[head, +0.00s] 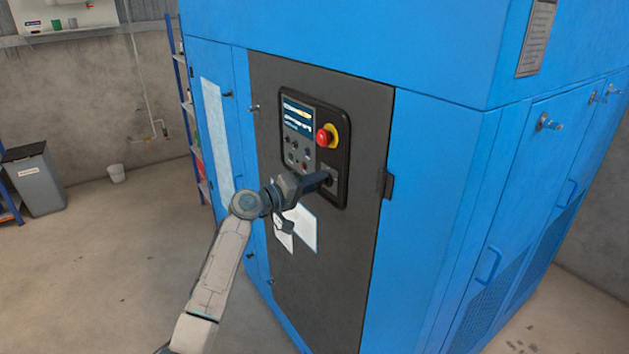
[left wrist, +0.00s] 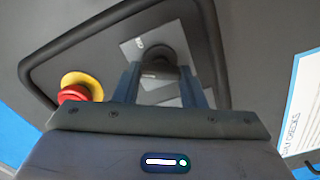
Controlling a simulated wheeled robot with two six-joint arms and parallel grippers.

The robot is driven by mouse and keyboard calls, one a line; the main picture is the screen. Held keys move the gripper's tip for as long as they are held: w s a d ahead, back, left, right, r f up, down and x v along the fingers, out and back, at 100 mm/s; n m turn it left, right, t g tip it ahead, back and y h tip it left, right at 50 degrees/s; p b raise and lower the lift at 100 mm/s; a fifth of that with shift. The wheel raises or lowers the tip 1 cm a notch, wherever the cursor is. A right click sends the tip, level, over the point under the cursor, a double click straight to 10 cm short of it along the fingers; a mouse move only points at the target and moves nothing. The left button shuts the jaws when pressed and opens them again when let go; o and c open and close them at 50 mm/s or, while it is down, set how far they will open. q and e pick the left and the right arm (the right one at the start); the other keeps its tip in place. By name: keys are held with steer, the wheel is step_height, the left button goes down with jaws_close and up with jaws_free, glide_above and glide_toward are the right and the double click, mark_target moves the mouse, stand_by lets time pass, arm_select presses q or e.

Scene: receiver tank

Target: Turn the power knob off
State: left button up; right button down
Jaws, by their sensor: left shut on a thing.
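The black power knob (left wrist: 158,66) sits on a light grey plate (left wrist: 136,47) in the left wrist view, between my two fingers. In the head view the plate shows at the lower right of the black control panel (head: 341,125), and the knob is mostly hidden by my gripper. My left gripper (head: 328,178) reaches the panel from the left and is shut on the knob; it also shows in the left wrist view (left wrist: 168,88). Lettering on the plate is partly visible, but the knob's setting cannot be read. My right gripper is not in view.
A red emergency button on a yellow base (head: 325,137) stands out just above my gripper. A small screen (head: 298,117) and small buttons are to its left. White sheets (head: 303,230) are on the dark door (head: 320,290) below. Open floor lies left of the blue cabinet (head: 430,200).

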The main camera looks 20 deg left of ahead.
arm_select(q)
steer(key=n+p, duration=0.2)
steer(key=n, duration=0.3)
steer(key=shift+f+n, duration=0.1)
steer(key=shift+n, duration=0.3)
stand_by(0.4)
steer(key=o, duration=1)
steer(key=shift+a, duration=0.1)
steer(key=b+v, duration=0.3)
steer(key=v, duration=0.7)
steer(key=shift+s+a, duration=0.25)
steer(key=shift+s, duration=0.05)
